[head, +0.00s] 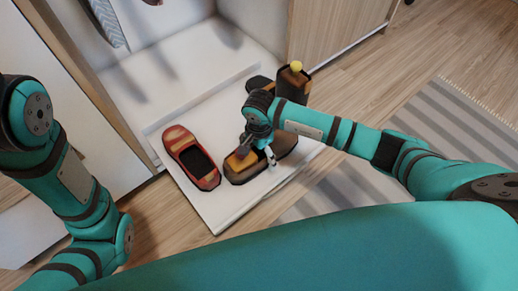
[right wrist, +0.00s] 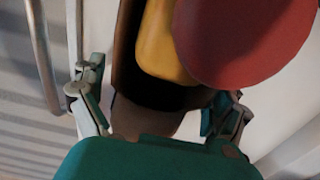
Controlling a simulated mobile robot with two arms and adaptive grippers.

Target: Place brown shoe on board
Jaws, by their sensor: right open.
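A brown shoe (head: 282,147) with a yellow-orange part lies on the front right of the white board (head: 222,208). My right gripper (head: 258,152) is open at the shoe and partly hides it in the head view. In the right wrist view the brown shoe (right wrist: 128,75) and its yellow part (right wrist: 160,45) show between the two spread fingers of my right gripper (right wrist: 155,108). I cannot tell whether the fingers touch it. My left arm is at the left of the head view, but its gripper is not in view.
A red shoe (head: 190,158) lies on the board, left of the brown shoe. Another brown item with a yellow knob (head: 293,82) stands at the back right. A wooden cabinet panel (head: 335,30) rises behind. A striped rug (head: 425,120) lies on the floor to the right.

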